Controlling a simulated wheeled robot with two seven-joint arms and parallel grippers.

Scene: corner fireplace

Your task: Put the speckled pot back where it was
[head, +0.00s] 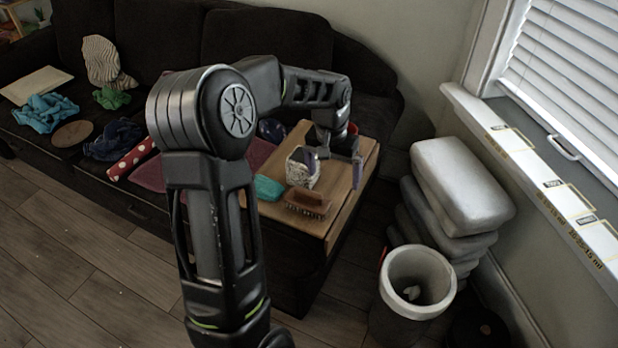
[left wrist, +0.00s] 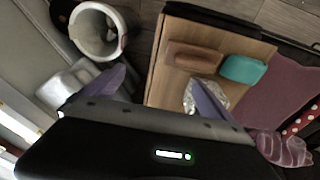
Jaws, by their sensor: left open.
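The speckled pot (head: 296,172) is a small black-and-white mottled pot on the wooden top (head: 338,208) at the sofa's right end. In the left wrist view the pot (left wrist: 218,92) is partly hidden behind one finger. My left gripper (head: 335,165) is open over the wooden top. One finger overlaps the pot in both views and the other is off to the right in the head view. I cannot tell whether that finger is inside the pot, touching it or above it. My right gripper is not in view.
A dark blue round object (head: 271,129) is behind. A white-rimmed bin (head: 418,280) and stacked grey cushions (head: 462,185) stand right. Clothes lie on the dark sofa (head: 70,180).

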